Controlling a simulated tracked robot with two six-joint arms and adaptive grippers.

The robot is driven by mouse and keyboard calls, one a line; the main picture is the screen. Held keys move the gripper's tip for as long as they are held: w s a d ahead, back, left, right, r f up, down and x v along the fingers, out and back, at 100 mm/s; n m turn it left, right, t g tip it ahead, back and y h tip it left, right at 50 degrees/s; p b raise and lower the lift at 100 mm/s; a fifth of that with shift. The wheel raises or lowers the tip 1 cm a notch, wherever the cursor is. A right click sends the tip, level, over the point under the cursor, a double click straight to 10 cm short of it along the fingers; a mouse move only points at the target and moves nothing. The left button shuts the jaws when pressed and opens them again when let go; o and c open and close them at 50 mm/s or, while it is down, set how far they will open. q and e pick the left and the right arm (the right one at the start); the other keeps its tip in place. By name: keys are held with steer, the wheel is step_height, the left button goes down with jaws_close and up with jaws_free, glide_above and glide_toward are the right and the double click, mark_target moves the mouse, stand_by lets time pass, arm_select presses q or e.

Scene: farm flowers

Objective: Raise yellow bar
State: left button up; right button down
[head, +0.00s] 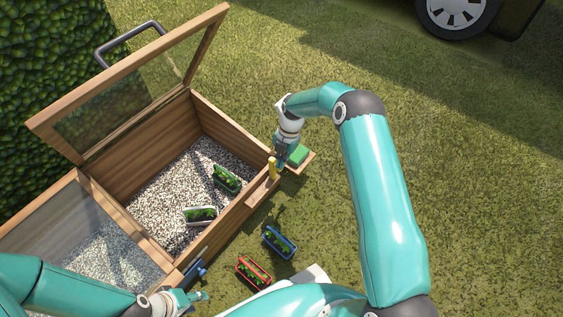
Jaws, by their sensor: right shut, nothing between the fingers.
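The yellow bar (272,169) is a short upright piece at the right edge of the wooden planter box (232,222), by a small ledge. My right gripper (281,164) points down just to the right of the yellow bar, very close to it. It is shut with nothing between its fingers. I cannot tell whether it touches the bar. My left gripper (203,297) is low in the picture, near the box's front corner, away from the bar. Its fingers are too small to tell whether they are open.
A green block (298,154) sits on a small wooden shelf beside my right gripper. The glazed lid (128,88) stands open. A blue planter (278,242) and red planter (253,271) stand outside on grass.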

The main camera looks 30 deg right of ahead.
steer(key=s+p+v, duration=0.1)
steer(key=p+v, duration=0.3)
steer(key=v, duration=0.7)
steer(key=s+a+f+m+y, duration=0.1)
steer(key=s+a+f+m, duration=0.2)
steer(key=s+a+m, duration=0.55)
steer(key=s+a+f+m, duration=0.35)
steer(key=s+m, duration=0.25)
steer(key=s, duration=0.5)
steer(key=s+a+f+m+y, duration=0.1)
steer(key=s+a+f+m, duration=0.1)
steer(key=s+a+m, duration=0.55)
step_height(320, 180, up, 31)
steer(key=d+m+t+p, duration=0.1)
steer(key=m+p, duration=0.3)
steer(key=p, duration=2.8)
steer(key=shift+d+r+m+h, duration=0.25)
steer(key=shift+m+h, duration=0.05)
steer(key=shift+m, duration=0.1)
